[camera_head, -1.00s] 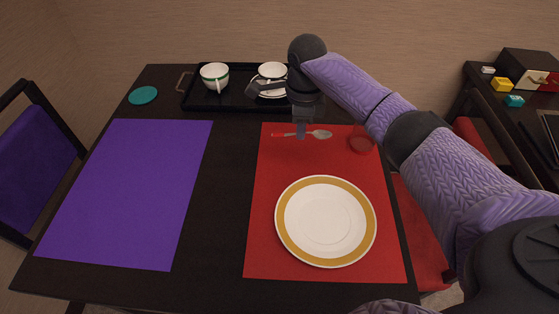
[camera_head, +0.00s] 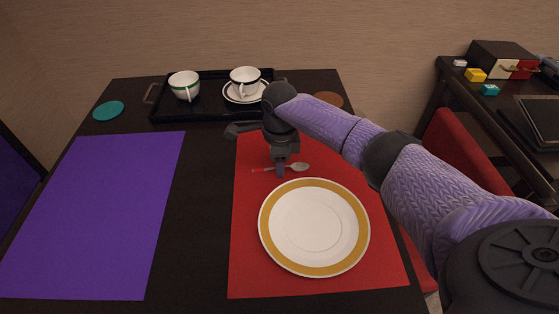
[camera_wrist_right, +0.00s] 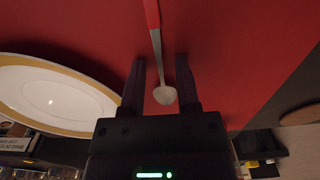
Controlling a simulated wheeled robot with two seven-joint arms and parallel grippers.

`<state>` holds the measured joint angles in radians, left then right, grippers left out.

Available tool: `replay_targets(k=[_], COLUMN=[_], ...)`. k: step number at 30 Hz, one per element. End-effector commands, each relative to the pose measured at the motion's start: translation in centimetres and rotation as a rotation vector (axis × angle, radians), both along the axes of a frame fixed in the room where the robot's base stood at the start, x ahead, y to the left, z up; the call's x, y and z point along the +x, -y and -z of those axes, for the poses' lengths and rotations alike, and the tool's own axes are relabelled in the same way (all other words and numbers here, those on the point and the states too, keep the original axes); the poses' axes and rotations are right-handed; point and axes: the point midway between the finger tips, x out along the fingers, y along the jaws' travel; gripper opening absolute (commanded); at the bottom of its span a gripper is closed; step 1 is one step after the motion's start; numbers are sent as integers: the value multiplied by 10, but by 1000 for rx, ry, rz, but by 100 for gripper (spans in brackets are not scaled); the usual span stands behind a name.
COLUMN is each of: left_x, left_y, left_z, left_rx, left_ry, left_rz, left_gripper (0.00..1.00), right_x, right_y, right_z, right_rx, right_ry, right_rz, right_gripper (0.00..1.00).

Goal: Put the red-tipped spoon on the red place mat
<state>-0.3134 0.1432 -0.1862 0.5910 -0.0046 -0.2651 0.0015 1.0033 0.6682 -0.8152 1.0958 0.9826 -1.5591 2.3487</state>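The red-tipped spoon (camera_head: 300,167) is above the plate on the far part of the red place mat (camera_head: 250,245), bowl to the right. It appears to lie on the mat, though a small gap cannot be ruled out. In the right wrist view the spoon (camera_wrist_right: 163,95) passes between my right gripper's fingers (camera_wrist_right: 160,62), with space on both sides of it. My right gripper (camera_head: 281,174) points down over the spoon's middle and is open. My left gripper is not in view.
A white plate (camera_head: 314,228) with a gold rim sits on the mat close to the spoon. A purple mat (camera_head: 95,215) lies left.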

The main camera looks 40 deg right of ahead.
Motion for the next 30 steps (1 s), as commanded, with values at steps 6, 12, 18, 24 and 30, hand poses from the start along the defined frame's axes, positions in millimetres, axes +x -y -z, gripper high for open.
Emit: replay_targets(k=[6,12,18,24,30], left_x=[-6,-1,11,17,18], left_y=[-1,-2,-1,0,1], left_z=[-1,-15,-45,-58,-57], left_rx=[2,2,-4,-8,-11], left_ry=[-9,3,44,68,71], left_rz=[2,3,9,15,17], left_gripper=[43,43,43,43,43], right_x=[0,1,1,0,0], right_y=[0,0,0,0,0], right_z=[0,-28,-88,-121,-123], right_rx=[0,0,2,1,2], right_ry=[0,5,6,2,-1], right_rz=[0,0,0,0,0], right_gripper=[44,44,44,44,44])
